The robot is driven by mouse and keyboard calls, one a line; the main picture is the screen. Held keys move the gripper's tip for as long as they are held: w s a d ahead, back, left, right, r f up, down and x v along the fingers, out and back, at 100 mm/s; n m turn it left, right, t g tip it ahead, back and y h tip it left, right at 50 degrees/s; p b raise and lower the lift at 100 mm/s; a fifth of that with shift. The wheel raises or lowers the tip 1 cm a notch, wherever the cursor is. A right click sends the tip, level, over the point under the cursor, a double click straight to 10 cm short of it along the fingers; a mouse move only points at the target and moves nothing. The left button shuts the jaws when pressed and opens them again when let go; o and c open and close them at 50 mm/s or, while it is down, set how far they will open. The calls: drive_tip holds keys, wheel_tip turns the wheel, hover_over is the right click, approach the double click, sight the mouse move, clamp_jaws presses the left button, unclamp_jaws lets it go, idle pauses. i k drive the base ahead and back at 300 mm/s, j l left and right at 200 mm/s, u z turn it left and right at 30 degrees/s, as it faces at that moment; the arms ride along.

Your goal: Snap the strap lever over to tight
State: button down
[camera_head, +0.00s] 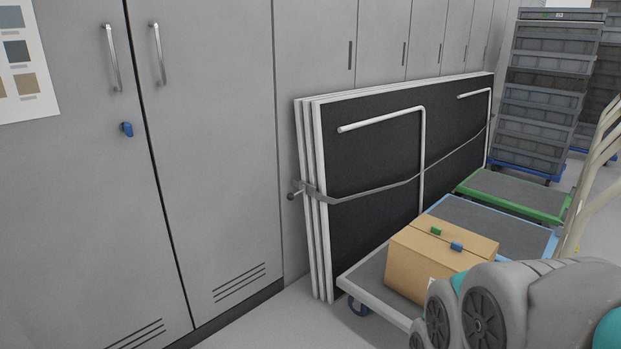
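A grey strap (412,179) runs across the front of a stack of folded tables (360,150) leaning on the cabinets. It sags in the middle. At the left edge of the stack is a small fitting with a dark knob, which looks like the strap lever (293,195). It sits by the cabinet front and is too small to tell its exact position.
Grey cabinets (215,130) line the back. A grey-decked cart (370,276) stands before the tables, carrying a cardboard box (410,262) with a green and a blue piece on top. A green cart (515,192) and stacked crates (545,95) stand behind. Floor is clear at the lower left.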

sight(290, 197)
drive_tip(key=i+j+z, duration=0.8)
drive_tip(key=j, duration=0.3)
drive_tip(key=i+l, duration=0.05)
drive_tip(key=i, duration=0.05)
